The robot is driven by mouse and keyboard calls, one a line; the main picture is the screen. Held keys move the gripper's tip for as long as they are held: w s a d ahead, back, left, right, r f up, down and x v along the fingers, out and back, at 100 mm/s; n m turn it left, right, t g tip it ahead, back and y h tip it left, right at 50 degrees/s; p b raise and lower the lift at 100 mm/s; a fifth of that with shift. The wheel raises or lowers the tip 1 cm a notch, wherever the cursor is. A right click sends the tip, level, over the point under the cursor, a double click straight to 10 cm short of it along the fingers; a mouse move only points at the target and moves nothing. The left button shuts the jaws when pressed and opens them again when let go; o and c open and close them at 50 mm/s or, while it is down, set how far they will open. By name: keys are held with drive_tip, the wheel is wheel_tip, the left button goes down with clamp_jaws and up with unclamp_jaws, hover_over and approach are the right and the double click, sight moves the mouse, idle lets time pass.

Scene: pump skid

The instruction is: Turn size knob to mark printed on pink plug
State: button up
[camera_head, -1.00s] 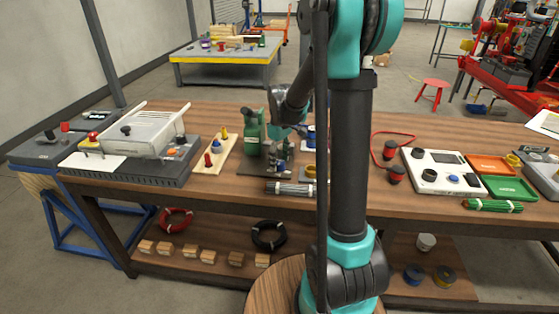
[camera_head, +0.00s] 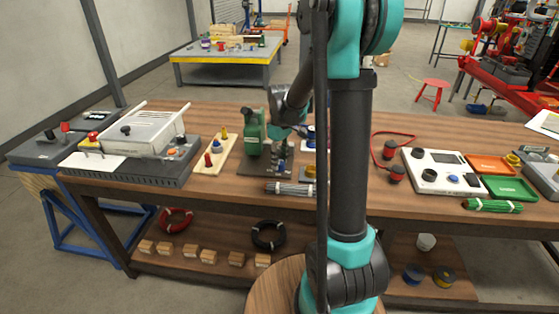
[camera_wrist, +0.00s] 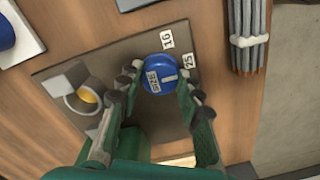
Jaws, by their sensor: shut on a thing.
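The blue size knob (camera_wrist: 160,74) sits on a grey-brown plate (camera_wrist: 60,68) in the wrist view. It has a white SIZE label and a white line on its top. The marks 16 (camera_wrist: 167,40) and 25 (camera_wrist: 188,60) stand on the plate beside it. My gripper (camera_wrist: 159,82) is shut on the knob, one finger on each side. I cannot tell exactly which mark the white line points to. In the head view the plate (camera_head: 250,170) is small and the knob is not clear. I cannot make out a pink plug.
A grey block with a ring and yellow piece (camera_wrist: 85,93) stands left of the knob in the wrist view. A tied grey rod bundle (camera_wrist: 249,38) lies at the right. In the head view, a board with coloured plugs (camera_head: 217,158) is left of the plate.

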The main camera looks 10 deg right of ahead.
sight(280, 162)
drive_tip(key=m, duration=0.6)
drive_tip(key=shift+m, duration=2.8)
drive_tip(key=o, duration=1.2)
drive_tip(key=shift+c, duration=0.2)
wheel_tip(280, 162, up, 12)
drive_tip(key=shift+d, duration=0.15)
drive_tip(key=shift+s, duration=0.1)
